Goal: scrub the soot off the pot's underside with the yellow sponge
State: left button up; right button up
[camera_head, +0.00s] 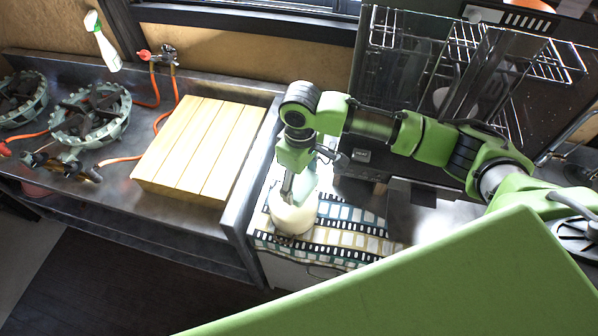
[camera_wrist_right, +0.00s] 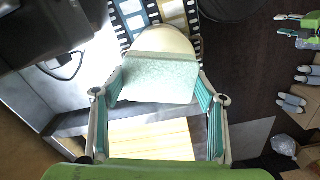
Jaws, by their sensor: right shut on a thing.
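A round cream pot (camera_head: 291,219) stands on the patterned cloth in the head view. It also shows in the right wrist view (camera_wrist_right: 166,38), partly covered. My right gripper (camera_head: 296,190) points down right over it. In the right wrist view its fingers (camera_wrist_right: 159,92) are shut on a pale mint-coloured block (camera_wrist_right: 158,78), which I take to be the sponge; no clear yellow shows on it. The block overlaps the pot in view; I cannot tell whether they touch. Soot cannot be made out. My left gripper is not in view.
A patterned cloth (camera_head: 345,235) lies under the pot. A slatted wooden board (camera_head: 200,150) is to the left, with burner rings (camera_head: 90,113) and a spray bottle (camera_head: 103,42) beyond. A dark rack unit (camera_head: 400,90) stands behind my right arm.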

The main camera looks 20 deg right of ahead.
jog(key=shift+r+p, duration=0.55)
jog(key=shift+r, duration=0.35)
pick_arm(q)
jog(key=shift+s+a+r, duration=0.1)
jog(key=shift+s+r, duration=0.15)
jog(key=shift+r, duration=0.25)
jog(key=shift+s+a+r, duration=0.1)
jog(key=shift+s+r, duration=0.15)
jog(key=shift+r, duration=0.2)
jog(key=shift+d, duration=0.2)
